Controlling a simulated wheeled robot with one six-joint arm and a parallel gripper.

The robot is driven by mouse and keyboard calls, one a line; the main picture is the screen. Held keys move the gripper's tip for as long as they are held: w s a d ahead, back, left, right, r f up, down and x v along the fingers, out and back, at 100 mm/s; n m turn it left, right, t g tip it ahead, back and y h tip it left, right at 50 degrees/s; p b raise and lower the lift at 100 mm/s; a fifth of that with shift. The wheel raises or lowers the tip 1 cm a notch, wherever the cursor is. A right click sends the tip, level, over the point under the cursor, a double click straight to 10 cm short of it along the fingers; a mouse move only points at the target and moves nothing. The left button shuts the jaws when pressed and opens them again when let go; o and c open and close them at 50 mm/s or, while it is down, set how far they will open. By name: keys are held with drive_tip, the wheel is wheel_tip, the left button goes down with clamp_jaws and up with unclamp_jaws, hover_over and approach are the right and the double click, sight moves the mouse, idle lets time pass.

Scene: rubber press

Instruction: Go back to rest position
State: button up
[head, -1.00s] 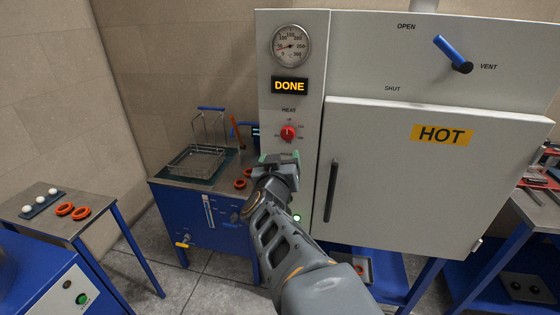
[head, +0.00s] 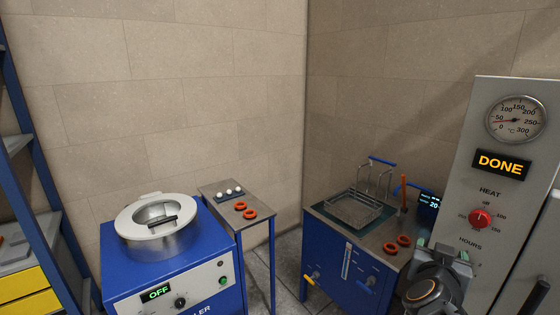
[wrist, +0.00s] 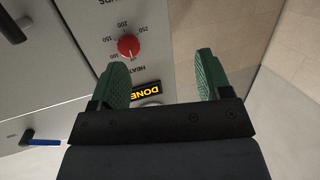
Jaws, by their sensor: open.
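My gripper (wrist: 160,82) is open and empty in the wrist view, its two green pads apart with nothing between them. Behind it, the oven panel (wrist: 75,40) shows the red heat knob (wrist: 128,46) and a lit DONE display (wrist: 146,90). In the head view my gripper (head: 445,258) is at the lower right, folded in front of the oven panel; its fingertips are small and partly hidden there.
The grey oven (head: 490,130) stands close at the right. A blue bath (head: 340,250) with a wire basket (head: 355,210) stands beside it. A blue machine (head: 215,290) reads OFF.

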drive_tip(key=w+a+f+n+g+y, duration=0.1)
drive_tip(key=a+f+n+g+y, duration=0.15)
drive_tip(key=a+f+y, duration=0.6)
drive_tip(key=s+a+f+n+g+y, duration=0.2)
drive_tip(key=s+a+n+g, duration=0.3)
drive_tip(key=a, duration=0.7)
drive_tip(key=shift+s, duration=0.55)
drive_tip(key=shift+a+n, duration=0.1)
drive_tip(key=shift+n, duration=0.15)
drive_tip(key=shift+c, duration=0.5)
